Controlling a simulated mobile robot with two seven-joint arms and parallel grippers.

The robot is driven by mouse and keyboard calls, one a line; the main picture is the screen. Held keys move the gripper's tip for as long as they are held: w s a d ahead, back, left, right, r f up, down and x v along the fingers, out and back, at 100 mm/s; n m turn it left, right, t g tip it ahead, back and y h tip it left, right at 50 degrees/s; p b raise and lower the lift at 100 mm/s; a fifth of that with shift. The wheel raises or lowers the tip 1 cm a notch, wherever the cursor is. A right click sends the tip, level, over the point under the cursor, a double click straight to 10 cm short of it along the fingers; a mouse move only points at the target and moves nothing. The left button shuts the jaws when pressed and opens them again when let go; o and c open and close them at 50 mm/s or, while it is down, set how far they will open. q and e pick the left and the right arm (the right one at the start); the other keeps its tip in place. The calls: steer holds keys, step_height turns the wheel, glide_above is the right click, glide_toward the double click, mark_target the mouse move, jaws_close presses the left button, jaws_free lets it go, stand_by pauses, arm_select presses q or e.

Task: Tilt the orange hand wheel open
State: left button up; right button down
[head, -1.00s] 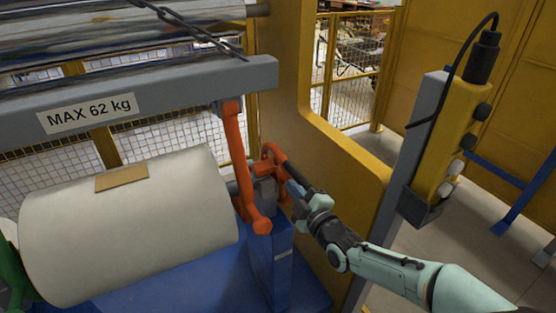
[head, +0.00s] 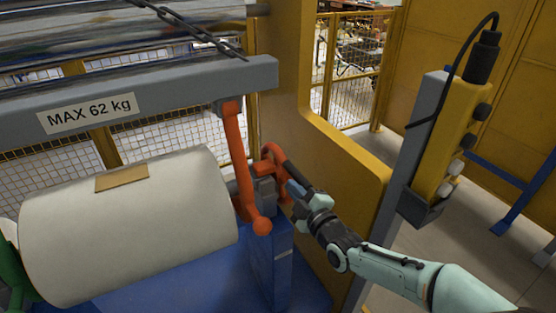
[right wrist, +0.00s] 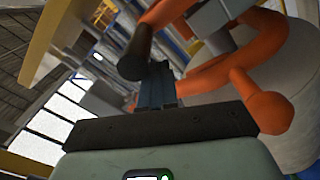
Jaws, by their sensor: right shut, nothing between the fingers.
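The orange hand wheel (head: 268,152) shows as a curved rim with a dark handle (head: 299,172), at the right end of the roller. In the right wrist view, an orange curve (right wrist: 205,72) and a dark handle (right wrist: 135,55) lie close to the fingers. My right gripper (head: 293,188) is shut and empty, just beneath the dark handle. It also shows in the right wrist view (right wrist: 156,84). I cannot tell if its fingertips touch the wheel or handle. Part of the wheel is hidden behind the orange lever. My left gripper is not in view.
A orange lever (head: 236,160) with a ball end hangs from the grey beam (head: 180,88), beside the wheel. The large pale roll (head: 130,225) lies left. A yellow frame (head: 345,165) stands right of the wheel, and a yellow control box (head: 452,135) farther right.

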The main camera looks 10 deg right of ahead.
steer(key=shift+w+d+f, duration=0.1)
steer(key=shift+d, duration=0.25)
steer(key=shift+w+d+f+b, duration=0.25)
steer(key=shift+d, duration=0.45)
steer(key=shift+w+d+f+b, duration=0.2)
steer(key=shift+w+d+b, duration=0.05)
steer(key=shift+d, duration=0.5)
steer(key=shift+s+a+b, duration=0.25)
steer(key=shift+a+b, duration=0.5)
steer(key=shift+b, duration=0.2)
steer(key=shift+b+v, duration=0.6)
steer(key=shift+v, duration=1.6)
glide_toward(306, 188)
steer(key=shift+w+a+f, duration=0.25)
steer(key=shift+w+f, duration=0.25)
steer(key=shift+w, duration=0.1)
steer(key=shift+w+a+f, duration=0.2)
steer(key=shift+w+f, duration=0.3)
steer(key=shift+w, duration=0.1)
